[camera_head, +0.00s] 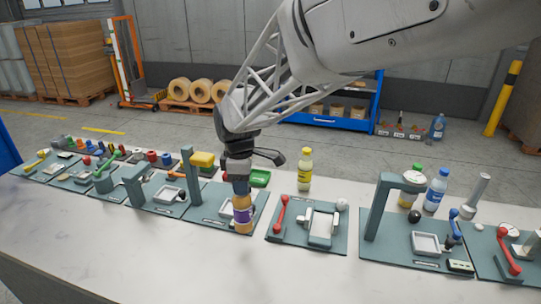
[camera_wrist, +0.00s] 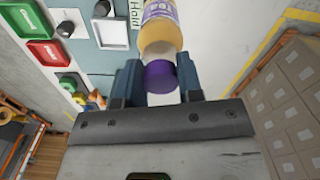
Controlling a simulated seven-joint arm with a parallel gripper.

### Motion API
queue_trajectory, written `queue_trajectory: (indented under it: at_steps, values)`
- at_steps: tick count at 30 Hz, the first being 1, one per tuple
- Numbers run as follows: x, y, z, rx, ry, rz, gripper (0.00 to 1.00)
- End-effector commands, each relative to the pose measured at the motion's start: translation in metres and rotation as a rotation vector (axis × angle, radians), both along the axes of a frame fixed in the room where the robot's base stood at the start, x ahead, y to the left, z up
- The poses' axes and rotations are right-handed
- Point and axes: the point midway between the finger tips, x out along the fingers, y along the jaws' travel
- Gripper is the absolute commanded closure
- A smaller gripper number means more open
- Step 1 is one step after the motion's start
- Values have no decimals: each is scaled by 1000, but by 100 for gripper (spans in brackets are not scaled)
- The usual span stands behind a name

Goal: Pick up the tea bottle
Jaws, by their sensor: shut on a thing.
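My gripper (camera_head: 237,182) points down over a teal panel in the head view. It is shut on an amber bottle with a purple label (camera_head: 242,214), gripping it at the top. The wrist view shows the same bottle (camera_wrist: 160,35) with its purple cap between my two fingers (camera_wrist: 158,80). The bottle looks upright. I cannot tell whether its base touches the panel. Other bottles stand behind the panels: a yellow one (camera_head: 305,170), a green-capped one (camera_head: 408,196) and a blue one (camera_head: 436,190).
Teal panels with levers, knobs and frames line the white table (camera_head: 150,255). A tall post with an arm (camera_head: 378,210) stands to the right, and another post (camera_head: 190,177) is just left of my gripper. The table's front strip is clear.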

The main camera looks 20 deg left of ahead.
Motion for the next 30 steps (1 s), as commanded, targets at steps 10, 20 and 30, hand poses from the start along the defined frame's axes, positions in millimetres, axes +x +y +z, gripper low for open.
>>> queue_trajectory:
  at_steps: [10,20,30]
  values:
    - [-16,-13,3,0,-1,0,100]
    - [-18,-14,3,0,-1,0,100]
    - [-17,-14,3,0,-1,0,100]
